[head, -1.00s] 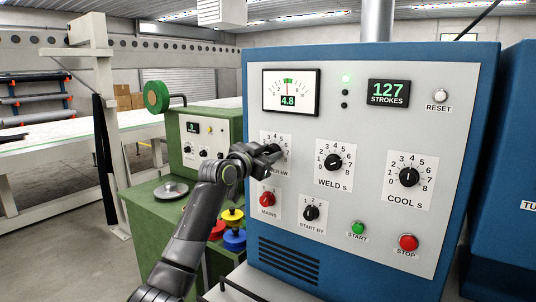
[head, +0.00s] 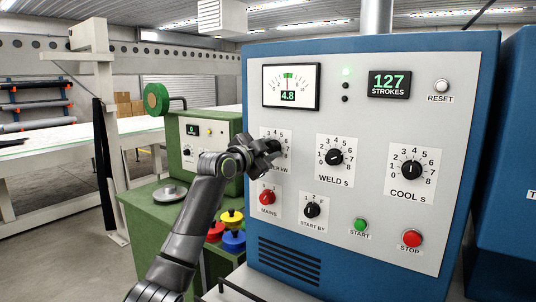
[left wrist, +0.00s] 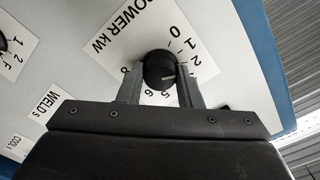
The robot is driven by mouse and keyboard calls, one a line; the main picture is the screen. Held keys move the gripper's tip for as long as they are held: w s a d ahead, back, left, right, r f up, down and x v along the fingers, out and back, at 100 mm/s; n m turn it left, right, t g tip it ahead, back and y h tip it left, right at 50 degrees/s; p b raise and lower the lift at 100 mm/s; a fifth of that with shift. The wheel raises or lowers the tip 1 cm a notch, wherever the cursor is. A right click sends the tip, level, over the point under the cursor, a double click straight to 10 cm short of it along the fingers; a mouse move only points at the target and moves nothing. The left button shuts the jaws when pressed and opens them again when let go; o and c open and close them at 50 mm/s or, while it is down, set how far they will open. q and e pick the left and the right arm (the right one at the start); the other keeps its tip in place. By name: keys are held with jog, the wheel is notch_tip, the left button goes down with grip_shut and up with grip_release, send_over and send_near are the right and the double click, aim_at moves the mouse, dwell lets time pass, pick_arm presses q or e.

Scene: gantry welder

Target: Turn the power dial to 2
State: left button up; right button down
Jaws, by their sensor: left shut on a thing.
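The power dial (left wrist: 157,66) is a round black knob on a white scale plate marked POWER kW. In the left wrist view, the fingers of my left gripper (left wrist: 160,82) stand on either side of the knob and are shut on it. A pale mark on the knob points to the right, on the side of the 2; its exact setting is unclear. In the head view my left gripper (head: 273,149) covers the dial and part of its scale plate (head: 268,133). My right gripper is not in view.
On the same panel are the WELD s dial (head: 334,157), COOL s dial (head: 411,170), red MAINS switch (head: 267,197), START BY dial (head: 312,210), green START button (head: 360,225) and red STOP button (head: 411,239). A green machine (head: 150,215) stands left of the panel.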

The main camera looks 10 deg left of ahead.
pick_arm(q)
jog(key=shift+f+m, duration=0.1)
jog(key=shift+m, duration=0.2)
jog(key=o, duration=1)
jog(key=shift+s+a+b, duration=0.25)
jog(key=shift+s+b, duration=0.15)
jog(key=shift+s, duration=0.1)
jog(key=b+v, duration=0.5)
jog(key=v, duration=1.1)
jog(key=shift+s, duration=0.15)
